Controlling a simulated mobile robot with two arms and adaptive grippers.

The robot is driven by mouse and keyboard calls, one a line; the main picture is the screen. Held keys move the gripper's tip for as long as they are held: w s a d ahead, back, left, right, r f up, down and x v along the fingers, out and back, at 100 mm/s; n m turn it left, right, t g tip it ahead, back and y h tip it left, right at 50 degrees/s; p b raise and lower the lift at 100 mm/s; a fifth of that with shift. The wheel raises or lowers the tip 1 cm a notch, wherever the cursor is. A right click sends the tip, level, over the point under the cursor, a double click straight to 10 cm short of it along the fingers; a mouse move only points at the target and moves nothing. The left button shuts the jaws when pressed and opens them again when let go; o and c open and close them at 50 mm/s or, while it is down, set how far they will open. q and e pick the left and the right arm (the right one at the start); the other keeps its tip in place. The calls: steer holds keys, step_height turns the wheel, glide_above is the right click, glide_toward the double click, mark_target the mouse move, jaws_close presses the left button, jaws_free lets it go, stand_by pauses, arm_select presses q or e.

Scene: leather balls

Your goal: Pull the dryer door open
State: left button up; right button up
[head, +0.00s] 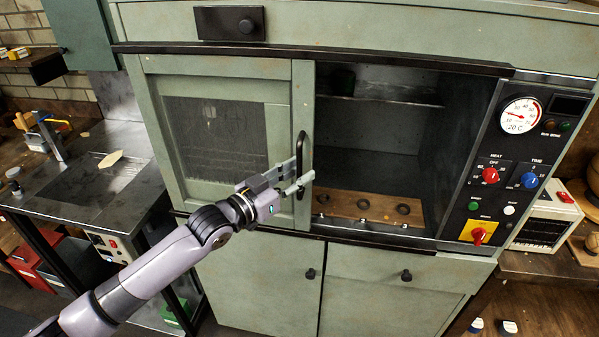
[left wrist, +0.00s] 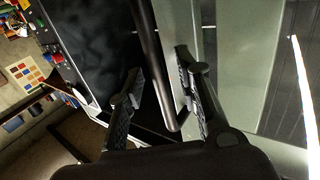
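The dryer door (head: 222,135) is a pale green framed panel with a mesh window, covering the left half of the dryer opening. A black upright bar handle (head: 302,150) is on its right edge. The handle also shows in the left wrist view (left wrist: 154,75). My left gripper (head: 298,174) is at the lower part of the handle. In the left wrist view its fingers (left wrist: 160,88) are apart, with the bar between them and gaps visible; whether either finger touches it I cannot tell. My right gripper is out of view.
The right half of the dryer is uncovered, showing a wooden board (head: 345,205) with three numbered holes. A control panel (head: 507,165) with gauge and knobs stands right of it. A metal side table (head: 105,205) is at left. Closed lower cabinets (head: 262,290) are below.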

arm_select(q)
steer(key=v, duration=1.1)
steer(key=shift+a+f, duration=0.1)
